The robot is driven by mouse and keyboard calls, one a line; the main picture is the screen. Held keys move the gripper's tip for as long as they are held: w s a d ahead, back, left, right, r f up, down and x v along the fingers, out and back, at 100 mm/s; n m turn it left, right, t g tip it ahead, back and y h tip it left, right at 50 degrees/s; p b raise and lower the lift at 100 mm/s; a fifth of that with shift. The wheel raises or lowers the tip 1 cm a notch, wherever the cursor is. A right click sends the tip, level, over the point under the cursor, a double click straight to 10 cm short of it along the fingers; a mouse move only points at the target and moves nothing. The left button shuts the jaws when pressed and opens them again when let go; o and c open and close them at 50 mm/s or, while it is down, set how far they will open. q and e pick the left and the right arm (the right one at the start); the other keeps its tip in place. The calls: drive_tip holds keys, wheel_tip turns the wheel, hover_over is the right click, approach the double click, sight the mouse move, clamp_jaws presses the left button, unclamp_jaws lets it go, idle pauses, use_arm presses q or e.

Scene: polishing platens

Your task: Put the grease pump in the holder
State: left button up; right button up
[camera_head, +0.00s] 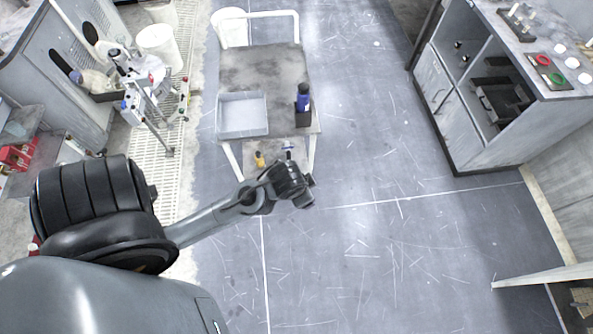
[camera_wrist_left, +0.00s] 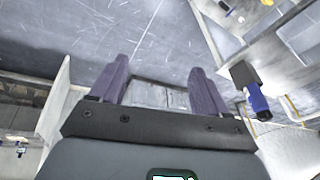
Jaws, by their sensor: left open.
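A blue bottle-shaped item with a dark top (camera_head: 303,97), which looks like the grease pump, stands upright at the front right corner of the grey cart top. A black box-like holder (camera_head: 303,117) is right at its base; I cannot tell whether the pump sits inside it. In the left wrist view the blue body (camera_wrist_left: 258,102) and black holder (camera_wrist_left: 243,74) show right of the fingers. My left gripper (camera_head: 292,182) is in front of the cart, apart from both. Its two fingers (camera_wrist_left: 160,67) are spread and empty. My right gripper is not in view.
A grey tray (camera_head: 242,134) stands on the cart (camera_head: 262,70), left of the pump. A small yellow item (camera_head: 259,160) is on its lower shelf. A cabinet (camera_head: 490,100) stands at the right, a machine (camera_head: 143,85) at the left. Open floor (camera_head: 400,230) lies between.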

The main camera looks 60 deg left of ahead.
use_arm(q)
drive_tip(key=s+d+r+m+h, duration=0.1)
drive_tip(key=s+d+r, duration=0.1)
drive_tip(key=s+d, duration=0.3)
drive_tip(key=shift+s+d, duration=0.35)
drive_tip(key=shift+d, duration=0.35)
